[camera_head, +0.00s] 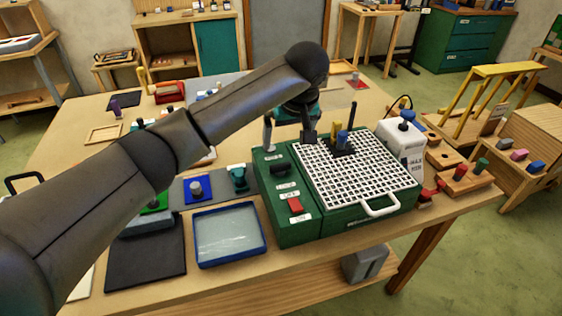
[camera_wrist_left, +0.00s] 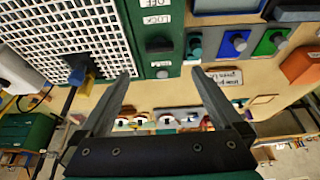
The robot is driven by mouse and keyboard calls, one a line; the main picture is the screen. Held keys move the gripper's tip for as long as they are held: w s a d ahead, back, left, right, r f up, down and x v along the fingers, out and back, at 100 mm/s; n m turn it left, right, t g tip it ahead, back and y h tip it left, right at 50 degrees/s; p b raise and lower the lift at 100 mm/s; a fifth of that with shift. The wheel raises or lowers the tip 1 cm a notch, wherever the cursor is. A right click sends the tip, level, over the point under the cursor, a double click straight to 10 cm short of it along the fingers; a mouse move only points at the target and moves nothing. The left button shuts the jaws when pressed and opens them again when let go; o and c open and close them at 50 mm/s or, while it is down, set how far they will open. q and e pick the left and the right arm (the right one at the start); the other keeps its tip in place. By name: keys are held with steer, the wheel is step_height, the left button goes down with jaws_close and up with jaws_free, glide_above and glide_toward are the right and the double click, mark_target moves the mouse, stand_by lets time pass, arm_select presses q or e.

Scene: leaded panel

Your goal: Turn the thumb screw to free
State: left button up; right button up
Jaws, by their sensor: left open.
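The green machine (camera_head: 330,228) with a white grid top stands on the wooden table. A black thumb screw (camera_head: 280,168) sits on its left panel, between small white labels. In the left wrist view the thumb screw (camera_wrist_left: 159,45) lies between the LOCK label (camera_wrist_left: 157,19) and another label too small to read. My left gripper (camera_head: 288,138) is open and empty, above the far end of that panel. In the left wrist view the fingertips (camera_wrist_left: 161,74) are spread either side of the screw's line and apart from it. My right gripper is not in view.
A red switch (camera_head: 295,205) is on the same panel. A blue-rimmed tray (camera_head: 230,263) and a teal knob piece (camera_head: 238,177) lie to the left.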

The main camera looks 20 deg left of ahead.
mark_target(280, 164)
arm_select(q)
steer(key=b+x, duration=0.1)
steer(key=x, duration=1.1)
steer(key=shift+f, duration=0.1)
